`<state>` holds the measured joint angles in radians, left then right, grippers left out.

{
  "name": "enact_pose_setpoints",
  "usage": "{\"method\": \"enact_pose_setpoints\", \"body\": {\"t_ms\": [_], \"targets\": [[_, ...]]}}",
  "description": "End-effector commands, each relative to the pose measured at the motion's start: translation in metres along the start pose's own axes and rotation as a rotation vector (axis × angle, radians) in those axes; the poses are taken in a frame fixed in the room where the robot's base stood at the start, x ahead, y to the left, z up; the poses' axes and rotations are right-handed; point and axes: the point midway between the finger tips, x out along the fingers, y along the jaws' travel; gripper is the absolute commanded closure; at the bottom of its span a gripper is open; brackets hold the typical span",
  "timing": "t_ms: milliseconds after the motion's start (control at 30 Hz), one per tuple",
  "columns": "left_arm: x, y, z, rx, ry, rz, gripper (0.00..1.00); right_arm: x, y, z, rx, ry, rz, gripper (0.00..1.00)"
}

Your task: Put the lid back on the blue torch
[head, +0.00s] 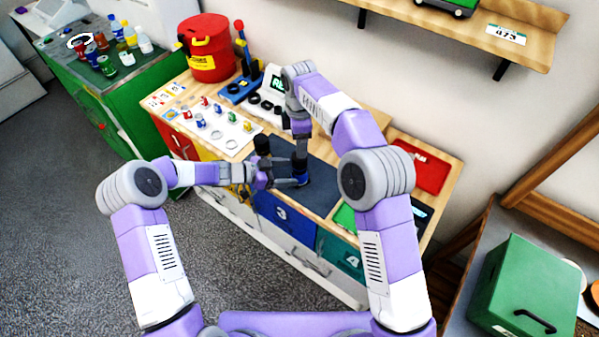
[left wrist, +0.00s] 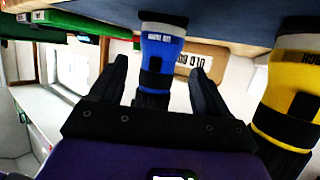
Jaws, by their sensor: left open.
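The blue torch (left wrist: 160,62) shows in the left wrist view, between the two spread fingers of my left gripper (left wrist: 152,88). It has a blue body with black parts, and its wide black end meets the dark mat (left wrist: 235,30). In the head view a bit of blue (head: 302,182) shows at the same spot, mostly covered by my grippers. My left gripper (head: 283,182) is open there, reaching in from the left. My right gripper (head: 300,170) points down right above the blue bit; its fingers are too small to read. I cannot make out the lid.
A yellow torch (left wrist: 290,92) stands beside the blue one. A board with small coloured parts (head: 217,124), a red bin (head: 207,48) and a blue stand (head: 240,88) occupy the bench's left. A red tray (head: 423,166) lies right. The mat (head: 325,180) has bare room right of my grippers.

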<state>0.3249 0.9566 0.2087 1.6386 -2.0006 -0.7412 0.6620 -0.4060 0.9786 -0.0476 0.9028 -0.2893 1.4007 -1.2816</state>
Motion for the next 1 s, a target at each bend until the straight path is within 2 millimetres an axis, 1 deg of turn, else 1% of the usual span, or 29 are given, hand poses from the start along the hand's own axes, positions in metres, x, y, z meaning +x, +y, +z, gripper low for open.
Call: {"method": "enact_pose_setpoints", "body": {"t_ms": [33,100,300,467,733,1000], "targets": [[0.009,0.001,0.000,-0.001,0.002,0.003,0.23,0.000,0.000,0.000,0.000,0.000,0.000,0.29],[0.020,0.001,0.000,0.000,0.001,0.003,0.23,0.000,0.000,0.000,0.000,0.000,0.000,0.29],[0.045,0.001,0.000,0.000,0.001,0.002,0.23,0.000,0.000,0.000,0.000,0.000,0.000,0.29],[0.053,0.001,0.000,0.000,0.000,0.001,0.23,0.000,0.000,0.000,0.000,0.000,0.000,0.29],[0.054,0.001,0.000,0.000,0.000,0.001,0.23,0.000,0.000,0.000,0.000,0.000,0.000,0.29],[0.054,0.001,0.000,0.000,0.000,0.001,0.65,0.000,0.000,0.000,0.000,0.000,0.000,0.29]]}}
